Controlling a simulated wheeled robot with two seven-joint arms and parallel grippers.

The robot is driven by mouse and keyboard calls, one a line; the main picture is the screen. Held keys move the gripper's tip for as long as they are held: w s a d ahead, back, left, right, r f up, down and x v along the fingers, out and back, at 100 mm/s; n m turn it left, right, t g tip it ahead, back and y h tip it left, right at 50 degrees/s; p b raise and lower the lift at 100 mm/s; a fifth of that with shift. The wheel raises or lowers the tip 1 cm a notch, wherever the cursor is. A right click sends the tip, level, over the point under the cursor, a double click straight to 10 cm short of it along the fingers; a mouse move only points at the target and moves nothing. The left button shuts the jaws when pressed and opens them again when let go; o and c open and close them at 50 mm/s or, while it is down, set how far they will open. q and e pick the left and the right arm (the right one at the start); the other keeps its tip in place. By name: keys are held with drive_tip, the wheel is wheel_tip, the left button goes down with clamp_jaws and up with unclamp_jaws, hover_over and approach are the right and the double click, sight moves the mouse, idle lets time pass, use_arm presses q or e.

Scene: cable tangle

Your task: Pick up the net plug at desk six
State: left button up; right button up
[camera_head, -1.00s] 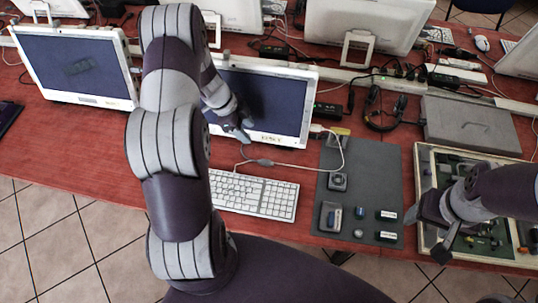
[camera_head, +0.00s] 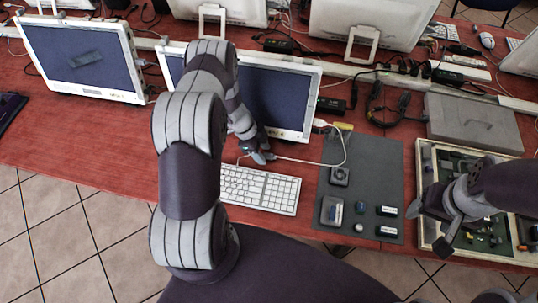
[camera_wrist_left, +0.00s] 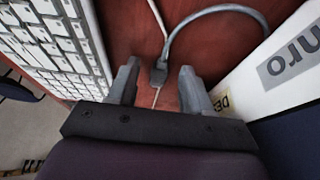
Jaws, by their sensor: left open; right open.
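The net plug (camera_wrist_left: 158,75) is a small dark grey connector on the red desk, with a grey cable curving from one end and a thin pale lead at the other. My left gripper (camera_wrist_left: 160,67) is open, with one finger on each side of the plug; I cannot tell whether either touches it. In the head view the left gripper (camera_head: 262,156) is low beside the keyboard and hides the plug. The white cable (camera_head: 310,163) runs right from there. My right gripper (camera_head: 430,228) is open and empty over the left edge of the framed tray.
The white keyboard (camera_head: 262,190) lies just in front of the left gripper, and the monitor (camera_head: 284,100) stands behind it. A grey mat (camera_head: 367,170) with small parts is to the right. The parts tray (camera_head: 424,165) and a grey case (camera_head: 473,123) are further right.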

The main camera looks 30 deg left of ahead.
use_arm(q)
clamp_jaws()
drive_tip(key=shift+r, duration=0.5)
wheel_tip(320, 180, up, 3)
drive_tip(key=shift+a+f, duration=0.1)
drive_tip(key=d+r, duration=0.7)
drive_tip(key=d, duration=0.4)
drive_tip(key=shift+d+r+b, duration=0.15)
drive_tip(key=shift+d+b, duration=0.15)
drive_tip(key=shift+d, duration=0.1)
